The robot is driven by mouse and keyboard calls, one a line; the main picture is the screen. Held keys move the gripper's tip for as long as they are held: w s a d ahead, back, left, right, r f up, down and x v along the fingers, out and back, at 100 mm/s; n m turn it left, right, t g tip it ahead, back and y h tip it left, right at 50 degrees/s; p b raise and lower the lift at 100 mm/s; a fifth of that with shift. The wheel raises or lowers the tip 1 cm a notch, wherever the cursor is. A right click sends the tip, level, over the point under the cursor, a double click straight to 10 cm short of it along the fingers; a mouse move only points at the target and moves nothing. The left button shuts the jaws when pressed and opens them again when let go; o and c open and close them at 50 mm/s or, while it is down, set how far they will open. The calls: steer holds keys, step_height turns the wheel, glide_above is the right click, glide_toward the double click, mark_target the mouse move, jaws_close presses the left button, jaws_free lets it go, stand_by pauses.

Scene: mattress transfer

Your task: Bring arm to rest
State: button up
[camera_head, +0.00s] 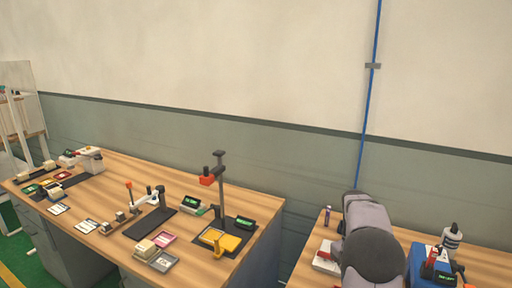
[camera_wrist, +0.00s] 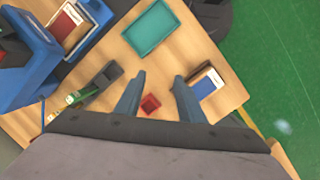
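My gripper (camera_wrist: 159,92) shows in the wrist view with two blue-grey fingers set apart. It is open, with nothing held between the fingertips. A small red square tray (camera_wrist: 150,104) shows in the gap between the fingers, on the wooden table below. In the head view my grey arm (camera_head: 372,235) rises at the lower right in front of the right-hand table. It hides part of that table, and my gripper does not show there.
The wrist view shows a teal tray (camera_wrist: 151,28), a book-like block (camera_wrist: 206,83) by the right finger, a dark holder (camera_wrist: 104,77) and a blue bin (camera_wrist: 28,62). Green floor (camera_wrist: 285,60) lies right. In the head view, a table (camera_head: 130,168) with several devices stands left, beyond a gap.

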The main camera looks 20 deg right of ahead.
steer(key=s+a+t, duration=0.2)
steer(key=s+a, duration=0.1)
steer(key=a, duration=1.7)
steer(key=s+a+f, duration=0.3)
steer(key=s+a, duration=0.7)
steer(key=s, duration=0.1)
step_height(320, 180, down, 39)
steer(key=b, duration=3.9)
steer(key=shift+w+f+n+t, duration=0.2)
steer(key=shift+w+n+t, duration=0.1)
steer(key=shift+n, duration=0.1)
steer(key=shift+a, duration=0.1)
